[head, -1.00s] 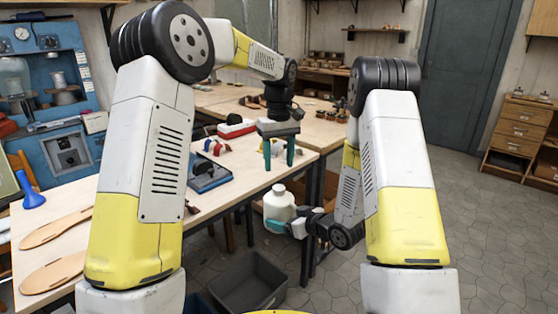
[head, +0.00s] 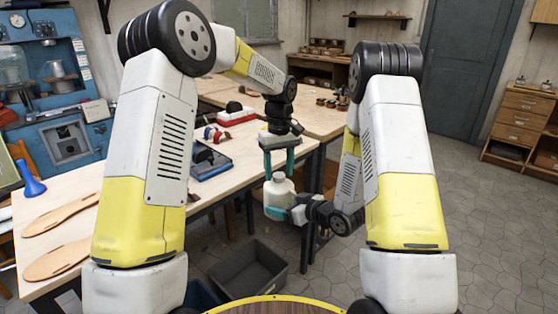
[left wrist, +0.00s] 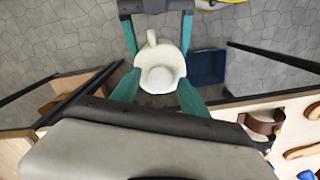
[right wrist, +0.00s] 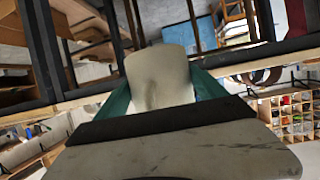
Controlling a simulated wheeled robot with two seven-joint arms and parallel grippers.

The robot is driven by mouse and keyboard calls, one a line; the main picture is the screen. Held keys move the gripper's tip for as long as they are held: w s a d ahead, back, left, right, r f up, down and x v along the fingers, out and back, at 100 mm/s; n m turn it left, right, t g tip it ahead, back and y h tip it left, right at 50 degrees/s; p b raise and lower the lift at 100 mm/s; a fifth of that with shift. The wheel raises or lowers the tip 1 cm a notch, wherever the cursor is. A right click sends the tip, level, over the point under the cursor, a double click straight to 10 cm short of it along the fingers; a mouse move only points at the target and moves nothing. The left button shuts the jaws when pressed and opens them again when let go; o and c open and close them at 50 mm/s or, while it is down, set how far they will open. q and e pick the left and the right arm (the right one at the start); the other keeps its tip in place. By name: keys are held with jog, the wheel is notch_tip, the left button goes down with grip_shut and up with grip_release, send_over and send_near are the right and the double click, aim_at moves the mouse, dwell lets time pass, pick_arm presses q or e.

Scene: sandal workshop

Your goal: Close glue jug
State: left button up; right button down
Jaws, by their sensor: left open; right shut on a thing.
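The white glue jug (head: 279,193) is held upright in the air in front of the workbench edge. My right gripper (head: 283,214) is shut on the jug's body from the right; the jug also fills the jaws in the right wrist view (right wrist: 160,80). My left gripper (head: 278,172) points down over the jug, open, with its teal fingers on either side of the jug's top. In the left wrist view the jug (left wrist: 157,62) lies between the open fingers, with a round white top (left wrist: 160,79) and a handle behind it. I cannot tell whether the fingers touch it.
The workbench (head: 120,200) carries sole shapes (head: 62,213), a blue funnel (head: 30,180) and a dark blue tray (head: 208,165). A grey bin (head: 247,270) stands on the floor below the jug. Floor to the right is clear.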

pick_arm(q)
jog(key=shift+f, duration=0.25)
grip_shut()
jog(key=m, duration=1.4)
jog(key=shift+m, duration=0.4)
jog(key=shift+o, duration=0.5)
grip_release()
